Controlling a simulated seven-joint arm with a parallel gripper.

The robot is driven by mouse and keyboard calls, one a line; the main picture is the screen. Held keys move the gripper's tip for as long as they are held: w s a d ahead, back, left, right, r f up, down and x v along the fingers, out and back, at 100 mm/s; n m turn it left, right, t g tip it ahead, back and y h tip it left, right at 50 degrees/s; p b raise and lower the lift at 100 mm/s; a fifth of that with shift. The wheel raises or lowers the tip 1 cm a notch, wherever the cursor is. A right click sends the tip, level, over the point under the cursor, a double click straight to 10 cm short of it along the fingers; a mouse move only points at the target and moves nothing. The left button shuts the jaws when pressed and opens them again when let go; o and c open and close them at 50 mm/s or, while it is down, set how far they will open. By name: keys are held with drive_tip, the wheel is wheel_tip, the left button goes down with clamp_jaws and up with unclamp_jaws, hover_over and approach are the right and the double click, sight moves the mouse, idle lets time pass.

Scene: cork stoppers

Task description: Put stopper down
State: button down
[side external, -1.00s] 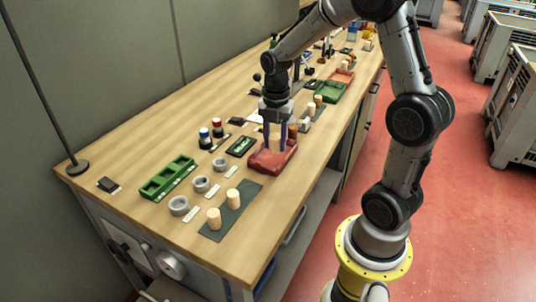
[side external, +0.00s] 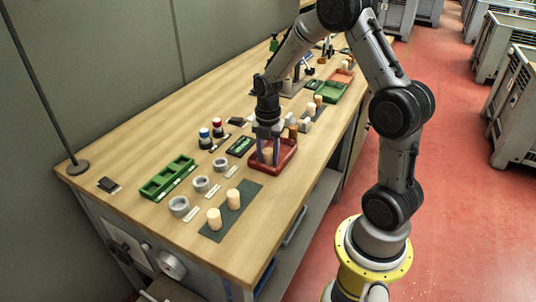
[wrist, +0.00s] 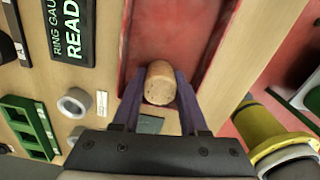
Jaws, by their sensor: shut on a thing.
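A tan cork stopper (wrist: 160,83) is between the two dark fingers of my gripper (wrist: 160,92) in the wrist view. My gripper (side external: 268,158) is shut on it in the side view, with the fingers pointing down over the left part of the red tray (side external: 285,161). The held stopper (side external: 267,154) shows between the fingers, within the tray's outline. I cannot tell whether it touches the tray floor. In the wrist view the tray's red floor (wrist: 185,30) spreads beyond the stopper.
Two pale stoppers (side external: 233,199) stand on a dark mat (side external: 245,190) in front. Grey rings (side external: 200,184), a green tray (side external: 167,178) and a black display (side external: 240,147) lie to the left. More stoppers (side external: 302,125) stand behind the red tray.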

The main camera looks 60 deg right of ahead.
sight(268, 150)
drive_tip(key=shift+c, duration=2.2)
unclamp_jaws()
wheel_tip(268, 150, up, 11)
drive_tip(key=shift+r, duration=0.2)
drive_tip(key=s+a+r+m+t, duration=0.3)
drive_tip(key=s+a+r+m, duration=0.4)
drive_tip(key=a+r+m, duration=0.1)
drive_tip(key=s+a+m+t, duration=0.2)
drive_tip(key=s+a+m, duration=0.4)
drive_tip(key=s+m, duration=0.5)
drive_tip(key=shift+a+m+t, duration=0.2)
drive_tip(key=shift+m+t, duration=0.1)
drive_tip(key=shift+m, duration=0.1)
